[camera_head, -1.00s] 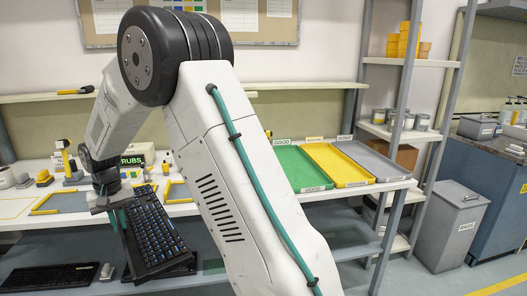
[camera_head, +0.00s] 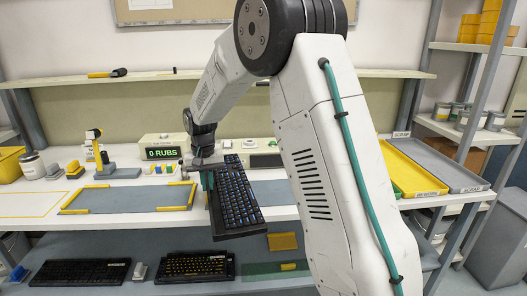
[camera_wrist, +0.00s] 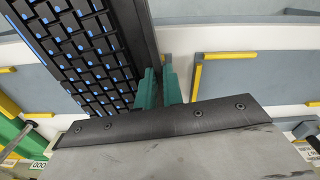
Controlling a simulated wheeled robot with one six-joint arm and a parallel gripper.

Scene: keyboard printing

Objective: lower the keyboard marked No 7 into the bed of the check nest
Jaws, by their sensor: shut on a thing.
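A black keyboard with blue-lit keys (camera_head: 240,200) is held at its left edge by my gripper (camera_head: 208,180), tilted in the picture and over the bench's front edge. It fills the upper left of the wrist view (camera_wrist: 75,45), where my green fingers (camera_wrist: 158,88) meet its edge. No number is readable on it. A grey bed with yellow corner pieces (camera_head: 130,197) lies on the bench left of the keyboard, apart from it. Another grey bed (camera_head: 275,192) lies partly hidden behind the keyboard and my arm. I cannot tell which is the check nest.
A "0 RUBS" display (camera_head: 163,153) stands behind the beds. Stamp-like tools (camera_head: 97,150) and a tin (camera_head: 32,165) stand at the left. Two keyboards, one left (camera_head: 80,272) and one right (camera_head: 195,266), lie on the lower shelf. A yellow tray (camera_head: 412,165) is at the right.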

